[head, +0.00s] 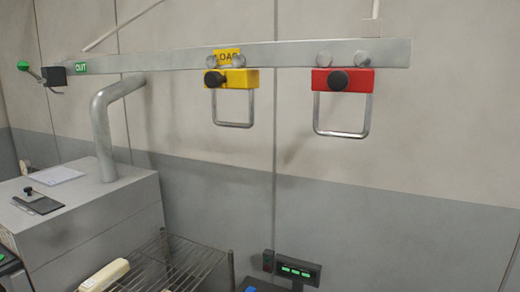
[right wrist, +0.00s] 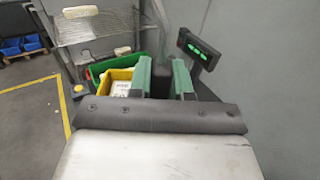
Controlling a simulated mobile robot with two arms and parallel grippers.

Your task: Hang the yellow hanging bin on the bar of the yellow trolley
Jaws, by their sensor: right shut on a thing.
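The yellow trolley (head: 238,79) hangs from the overhead rail in the head view, with a black knob on its front. Its metal bar (head: 234,124) is a loop below it, and nothing hangs on it. In the right wrist view, the yellow hanging bin (right wrist: 104,93) holds something white and sits right beside the left green finger, which hides part of it. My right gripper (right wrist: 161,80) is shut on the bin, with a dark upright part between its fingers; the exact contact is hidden. Neither gripper shows in the head view.
A red trolley (head: 343,79) with a similar loop hangs to the right on the rail (head: 150,58). Below are a grey cabinet (head: 90,215), a wire rack (head: 185,268) and a display with green digits (head: 297,271). A green bin (right wrist: 100,67) stands behind the yellow one.

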